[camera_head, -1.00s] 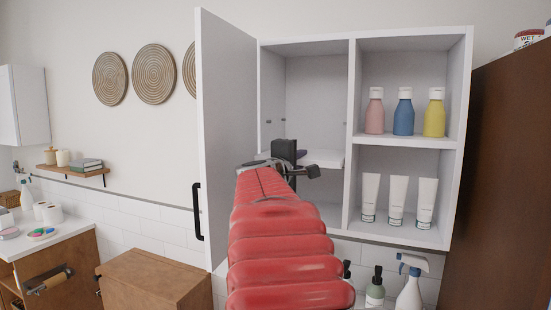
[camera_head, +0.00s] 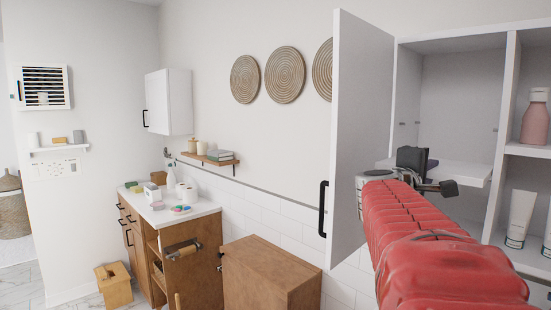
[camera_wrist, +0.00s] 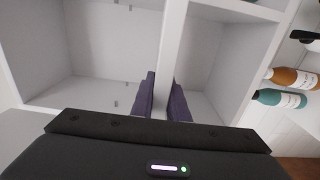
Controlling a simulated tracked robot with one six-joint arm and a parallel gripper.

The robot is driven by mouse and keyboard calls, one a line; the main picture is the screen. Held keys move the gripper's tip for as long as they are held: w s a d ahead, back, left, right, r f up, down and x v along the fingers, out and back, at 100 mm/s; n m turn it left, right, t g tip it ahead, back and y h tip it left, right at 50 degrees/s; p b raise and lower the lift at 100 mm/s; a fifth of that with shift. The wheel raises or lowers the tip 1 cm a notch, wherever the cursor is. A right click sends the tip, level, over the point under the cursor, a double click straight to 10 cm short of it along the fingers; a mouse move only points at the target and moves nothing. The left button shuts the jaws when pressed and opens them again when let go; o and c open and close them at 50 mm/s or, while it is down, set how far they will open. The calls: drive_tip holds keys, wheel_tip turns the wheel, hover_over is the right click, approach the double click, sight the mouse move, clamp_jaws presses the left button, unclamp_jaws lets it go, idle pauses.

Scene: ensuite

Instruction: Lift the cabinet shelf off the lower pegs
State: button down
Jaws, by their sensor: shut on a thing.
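The white cabinet shelf (camera_head: 462,173) lies roughly level inside the left compartment of the open wall cabinet (camera_head: 460,42). Small upper pegs (camera_head: 402,124) show on the cabinet wall above the shelf. The lower pegs under the shelf are hidden in the head view, so I cannot tell whether it touches them.
The open cabinet door (camera_head: 357,130) stands close to the left of my arm. A divider (camera_head: 503,120) bounds the compartment on the right, with a pink bottle (camera_head: 536,118) and a white tube (camera_head: 521,215) beyond it. A wooden cabinet (camera_head: 268,275) stands below left.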

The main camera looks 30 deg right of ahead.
drive_tip(key=s+a, duration=0.2)
drive_tip(key=a, duration=0.9)
drive_tip(key=shift+a, duration=0.3)
idle(0.9)
